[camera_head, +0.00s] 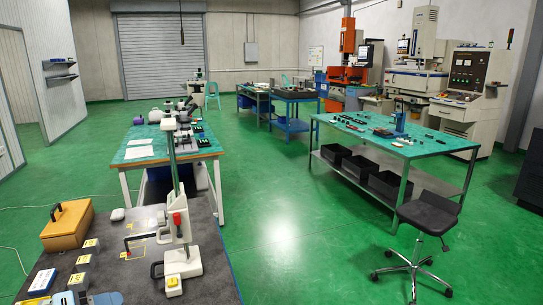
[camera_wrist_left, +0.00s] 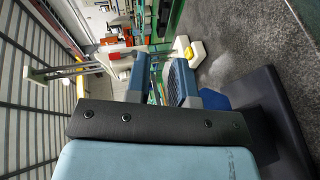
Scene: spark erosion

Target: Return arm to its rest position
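My left gripper (camera_wrist_left: 160,82) shows in the left wrist view with two blue fingers spread apart and a gap between them. I see nothing held in the gap. Beyond the fingertips stands a white device base with a yellow label (camera_wrist_left: 185,46), apart from them as far as I can tell. In the head view, a pale blue shape at the bottom left edge may be part of my left gripper; I cannot tell. My right gripper is in neither view.
A dark-topped bench (camera_head: 212,275) holds a white measuring stand (camera_head: 181,240), a tan wooden case (camera_head: 68,226) and several small labelled blocks. Green-topped tables (camera_head: 150,140) stand beyond it. A black stool (camera_head: 428,215) stands at right. Green floor (camera_head: 290,235) between is clear.

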